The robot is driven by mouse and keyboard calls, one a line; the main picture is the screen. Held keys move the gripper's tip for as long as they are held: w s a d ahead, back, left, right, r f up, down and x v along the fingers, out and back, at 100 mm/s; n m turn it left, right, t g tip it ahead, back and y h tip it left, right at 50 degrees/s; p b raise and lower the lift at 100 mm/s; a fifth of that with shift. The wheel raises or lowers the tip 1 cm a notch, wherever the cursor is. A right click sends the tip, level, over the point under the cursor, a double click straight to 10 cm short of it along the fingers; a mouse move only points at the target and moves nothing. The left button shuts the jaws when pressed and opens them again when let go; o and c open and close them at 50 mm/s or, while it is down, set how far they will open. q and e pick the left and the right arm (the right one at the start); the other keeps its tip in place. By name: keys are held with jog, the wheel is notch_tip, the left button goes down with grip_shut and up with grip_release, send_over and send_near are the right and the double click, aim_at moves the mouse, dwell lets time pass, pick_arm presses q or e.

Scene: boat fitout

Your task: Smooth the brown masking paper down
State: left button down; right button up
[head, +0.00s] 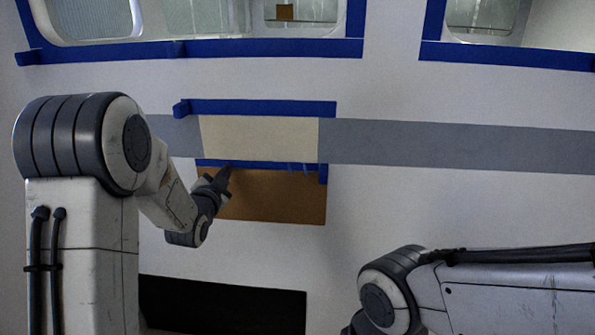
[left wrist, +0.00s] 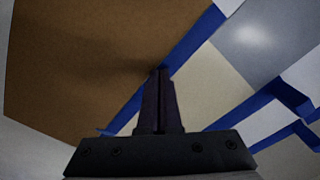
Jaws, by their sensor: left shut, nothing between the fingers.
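The brown masking paper (head: 275,196) hangs flat-looking on the white wall below a strip of blue tape (head: 260,164). In the left wrist view the brown paper (left wrist: 75,60) fills the upper left, with the blue tape (left wrist: 185,55) along its edge. My left gripper (head: 226,172) is shut and empty, its fingertips at the paper's taped upper edge. In the left wrist view its closed fingers (left wrist: 160,75) lie over the tape line; I cannot tell whether they touch. Part of the paper's left side is hidden behind my left arm. My right gripper is out of view.
A cream panel (head: 260,138) lies above the paper, with blue tape (head: 260,107) over it and a grey band (head: 450,145) running across the wall. Taped windows (head: 210,48) are higher up. A black rectangle (head: 225,305) sits below. The wall right of the paper is clear.

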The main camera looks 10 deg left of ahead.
pick_arm(q)
jog(key=shift+w+a, duration=0.1)
jog(key=shift+a, duration=0.95)
jog(key=shift+a, duration=0.1)
jog(key=shift+a+b, duration=0.2)
jog(key=shift+b, duration=0.15)
jog(key=shift+b, duration=0.35)
jog(key=shift+s, duration=0.2)
jog(key=s+b, duration=0.2)
jog(key=s, duration=0.6)
